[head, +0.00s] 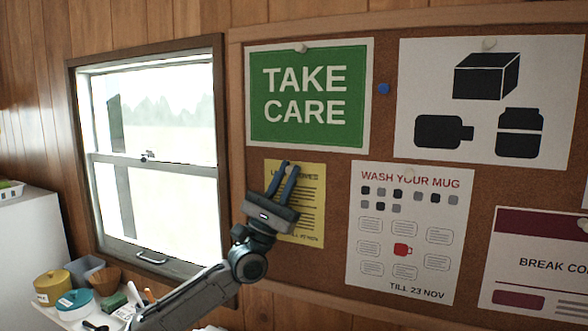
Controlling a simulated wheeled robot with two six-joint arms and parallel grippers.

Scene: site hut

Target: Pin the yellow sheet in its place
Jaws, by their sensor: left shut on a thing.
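The yellow sheet (311,205) is upright and looks flat against the cork board, below the green sign and left of the mug poster. My left gripper (290,166) is in front of it, its two blue fingers reaching up to the sheet's top edge. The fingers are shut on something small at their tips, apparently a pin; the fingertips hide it. The gripper also covers the sheet's left and middle parts. A blue pin (383,89) sits on bare cork right of the green sign. My right gripper is not in view.
The cork board (338,190) also holds the green sign (310,130), a mug poster (405,292), a pictogram poster (425,75) and a break notice (540,240). A window (150,110) is to the left. Pots and a tray (75,314) stand at lower left.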

